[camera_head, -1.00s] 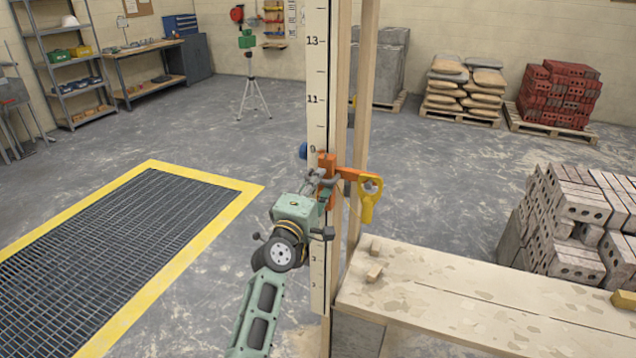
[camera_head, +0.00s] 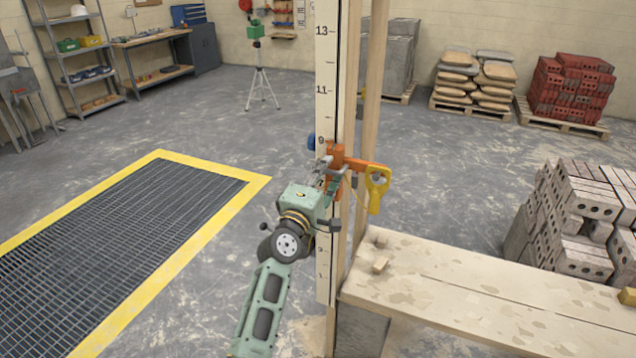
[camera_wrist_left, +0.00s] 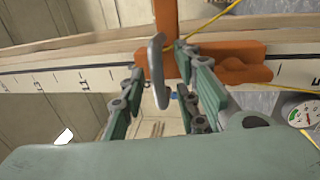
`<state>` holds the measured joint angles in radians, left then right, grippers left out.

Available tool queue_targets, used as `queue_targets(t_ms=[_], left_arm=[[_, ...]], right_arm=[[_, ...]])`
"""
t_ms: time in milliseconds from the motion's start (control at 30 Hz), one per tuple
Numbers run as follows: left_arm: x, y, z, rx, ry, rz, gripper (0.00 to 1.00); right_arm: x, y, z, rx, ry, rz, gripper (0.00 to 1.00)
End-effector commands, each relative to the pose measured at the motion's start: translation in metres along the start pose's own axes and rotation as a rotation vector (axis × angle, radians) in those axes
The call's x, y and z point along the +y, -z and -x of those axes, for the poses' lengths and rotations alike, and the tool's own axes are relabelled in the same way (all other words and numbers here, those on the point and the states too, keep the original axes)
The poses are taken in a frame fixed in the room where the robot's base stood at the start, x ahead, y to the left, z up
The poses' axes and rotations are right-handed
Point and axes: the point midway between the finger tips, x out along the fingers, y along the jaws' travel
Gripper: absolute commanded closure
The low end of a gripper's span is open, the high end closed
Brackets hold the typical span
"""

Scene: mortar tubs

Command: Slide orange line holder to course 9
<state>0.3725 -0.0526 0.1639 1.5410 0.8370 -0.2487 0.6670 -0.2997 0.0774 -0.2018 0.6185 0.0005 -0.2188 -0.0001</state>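The orange line holder (camera_head: 337,155) sits around the white marked pole (camera_head: 325,110), its body just below the printed 9. Its blue knob (camera_head: 311,141) is on the left, about level with the 9. The orange body also shows across the pole in the left wrist view (camera_wrist_left: 245,58). My left gripper (camera_head: 327,178) reaches the holder from the lower left. The fingers partly hide the holder. My right gripper is in neither view.
A plank platform (camera_head: 470,285) is at the lower right, beside a brick stack (camera_head: 575,215). Wooden uprights (camera_head: 372,110) stand behind the pole. A yellow-edged floor grate (camera_head: 120,240) lies left.

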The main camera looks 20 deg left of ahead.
Motion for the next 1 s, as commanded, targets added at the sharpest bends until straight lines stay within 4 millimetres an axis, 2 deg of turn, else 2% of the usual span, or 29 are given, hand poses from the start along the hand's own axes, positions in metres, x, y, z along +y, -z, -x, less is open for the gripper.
queue_targets(t_ms=[167, 400, 533, 700, 1000], left_arm=[[-0.002, 0.000, 0.027, 0.002, 0.002, -0.001, 0.71], [-0.001, 0.000, 0.077, 0.002, 0.001, -0.001, 0.71], [0.000, 0.000, 0.098, 0.001, 0.000, -0.002, 0.71], [0.001, 0.000, 0.112, 0.001, -0.002, -0.002, 0.71], [0.001, 0.000, 0.115, 0.002, -0.002, -0.002, 0.71]], right_arm=[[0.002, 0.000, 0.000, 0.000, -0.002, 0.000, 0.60], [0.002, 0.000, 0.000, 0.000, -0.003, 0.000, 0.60], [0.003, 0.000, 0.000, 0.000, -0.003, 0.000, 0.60], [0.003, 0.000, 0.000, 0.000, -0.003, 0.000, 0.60], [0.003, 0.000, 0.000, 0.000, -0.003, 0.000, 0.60]])
